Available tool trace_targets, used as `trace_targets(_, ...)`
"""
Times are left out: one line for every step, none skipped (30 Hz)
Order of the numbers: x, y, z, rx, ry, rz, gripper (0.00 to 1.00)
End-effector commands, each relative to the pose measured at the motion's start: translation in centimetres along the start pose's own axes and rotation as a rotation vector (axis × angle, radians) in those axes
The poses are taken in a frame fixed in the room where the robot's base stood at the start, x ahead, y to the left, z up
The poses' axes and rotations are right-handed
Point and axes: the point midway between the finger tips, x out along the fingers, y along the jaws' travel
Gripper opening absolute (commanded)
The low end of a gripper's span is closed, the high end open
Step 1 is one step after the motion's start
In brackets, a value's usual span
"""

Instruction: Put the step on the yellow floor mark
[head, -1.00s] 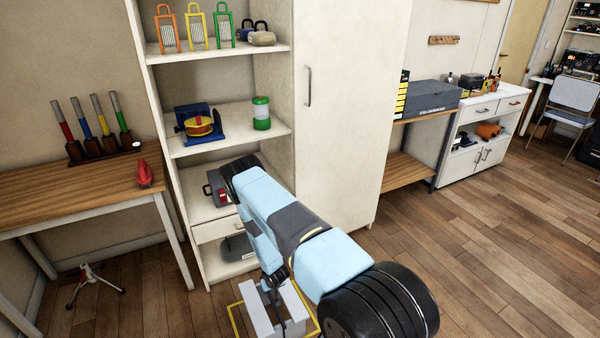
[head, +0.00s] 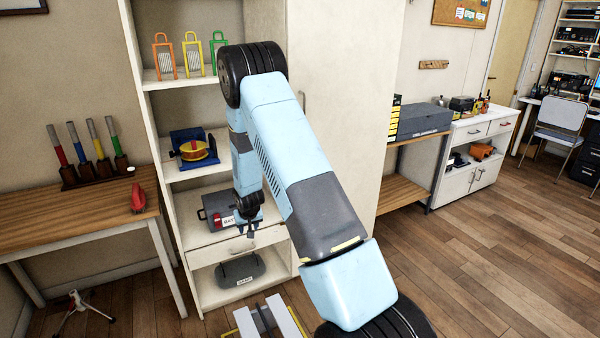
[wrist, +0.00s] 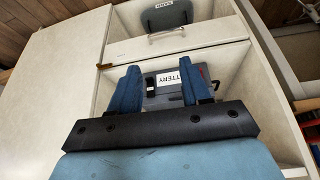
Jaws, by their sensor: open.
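The step (head: 284,316) is light grey with a darker strip along its middle. It stands on the floor at the bottom edge of the head view, where its near part is cut off. The yellow floor mark (head: 242,322) shows as thin lines beside it, and the visible part of the step lies within them. My gripper (head: 250,234) is open and empty, well above the step and in front of the shelf unit. In the wrist view its two blue fingers (wrist: 161,88) are apart, with a grey battery box (wrist: 165,80) beyond them.
A wooden workbench (head: 90,220) stands left. Open floor lies right.

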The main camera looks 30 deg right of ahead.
Motion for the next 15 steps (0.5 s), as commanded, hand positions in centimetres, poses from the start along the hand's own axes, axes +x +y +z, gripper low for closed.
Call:
trace_targets(-2.2, 0.1, -0.8, 0.003, 0.007, -0.001, 0.47)
trace_targets(-3.3, 0.1, -1.2, 0.004, 0.009, -0.001, 0.47)
trace_targets(-4.8, 0.2, -1.6, 0.006, 0.01, -0.002, 0.47)
trace_targets(-6.0, 0.3, -1.9, 0.006, 0.01, -0.002, 0.47)
trace_targets(-7.1, 0.3, -2.1, 0.006, 0.01, -0.002, 0.47)
trace_targets(-8.6, 0.4, -2.4, 0.007, 0.012, -0.003, 0.47)
trace_targets(-9.8, 0.4, -2.6, 0.008, 0.013, -0.004, 0.47)
trace_targets(-10.9, 0.5, -2.8, 0.009, 0.014, -0.004, 0.47)
trace_targets(-12.4, 0.6, -2.9, 0.01, 0.014, -0.005, 0.47)
trace_targets(-13.5, 0.6, -3.0, 0.01, 0.015, -0.006, 0.47)
trace_targets(-14.7, 0.7, -3.1, 0.011, 0.016, -0.007, 0.47)
trace_targets(-16.2, 0.7, -3.2, 0.011, 0.017, -0.008, 0.47)
trace_targets(-17.3, 0.8, -3.2, 0.011, 0.018, -0.009, 0.47)
trace_targets(-18.4, 0.8, -3.2, 0.011, 0.019, -0.01, 0.47)
trace_targets(-19.9, 0.9, -3.2, 0.011, 0.02, -0.011, 0.47)
